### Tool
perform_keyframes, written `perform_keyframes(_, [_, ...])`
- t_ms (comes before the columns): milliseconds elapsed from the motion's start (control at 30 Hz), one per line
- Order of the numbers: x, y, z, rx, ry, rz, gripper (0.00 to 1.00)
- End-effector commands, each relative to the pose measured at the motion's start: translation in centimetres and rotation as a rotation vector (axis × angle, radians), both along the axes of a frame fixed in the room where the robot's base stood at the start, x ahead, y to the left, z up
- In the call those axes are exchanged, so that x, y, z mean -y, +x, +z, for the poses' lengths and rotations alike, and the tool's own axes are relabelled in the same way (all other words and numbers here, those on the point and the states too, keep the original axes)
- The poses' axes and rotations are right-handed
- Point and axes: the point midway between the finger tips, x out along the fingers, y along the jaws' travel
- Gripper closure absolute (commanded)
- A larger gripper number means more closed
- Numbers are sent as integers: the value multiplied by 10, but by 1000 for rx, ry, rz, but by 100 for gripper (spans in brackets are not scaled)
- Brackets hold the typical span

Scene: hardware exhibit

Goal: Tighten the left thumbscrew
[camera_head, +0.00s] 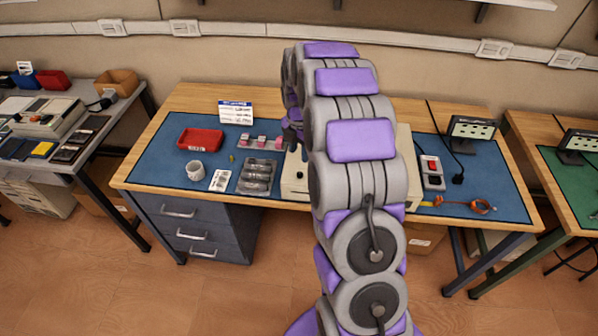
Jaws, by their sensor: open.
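A beige box-shaped device (294,185) stands on the blue mat of the middle bench, mostly hidden behind my arm. A small dark spot on its visible left part may be the left thumbscrew (299,175), but it is too small to be sure. The right side of the device is largely covered by my arm, so no other thumbscrew can be made out. My gripper (292,136) is dark and points down above the back left part of the device. It is open. Whether it touches anything is hidden.
Small pink items stand behind. On the right are a switch box (432,172), a display (471,129) and an orange strap (480,206).

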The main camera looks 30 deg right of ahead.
Motion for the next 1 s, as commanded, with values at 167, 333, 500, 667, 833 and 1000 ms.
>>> perform_keyframes(167, [0,-1,-38,-3,1,-2,53])
perform_keyframes(333, [0,-2,-69,-5,0,-2,53])
perform_keyframes(500, [0,-1,-87,0,0,-2,53])
perform_keyframes(667, [0,-1,-95,0,0,-2,53])
perform_keyframes(833, [0,-1,-96,0,0,-2,53])
perform_keyframes(1000, [0,-1,-96,0,0,-2,58])
